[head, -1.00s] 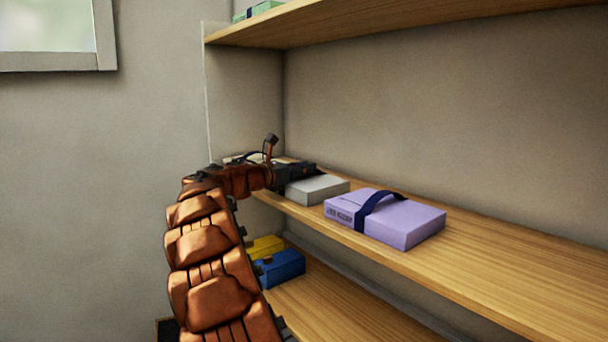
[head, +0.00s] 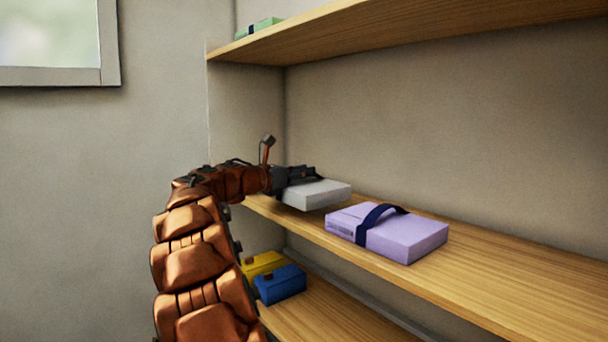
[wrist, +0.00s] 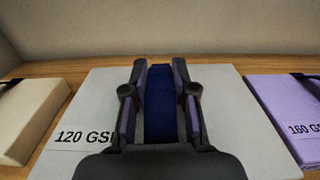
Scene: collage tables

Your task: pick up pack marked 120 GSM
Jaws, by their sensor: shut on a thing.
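The pack marked 120 GSM is light grey with a dark blue strap. In the head view this grey pack (head: 322,194) is at my gripper (head: 305,174), slightly above the middle shelf. In the wrist view the grey pack (wrist: 95,105) fills the middle, its "120 GS" print partly covered by my gripper. My gripper (wrist: 160,75) is shut on the blue strap (wrist: 159,103), with a finger on each side of it.
A lilac pack (head: 400,237) marked 160 GSM lies to the right on the middle shelf (head: 500,280). A cream pack (wrist: 30,120) lies to the left. Blue (head: 280,284) and yellow (head: 262,264) packs are on the shelf below. A green pack (head: 258,28) is on the top shelf.

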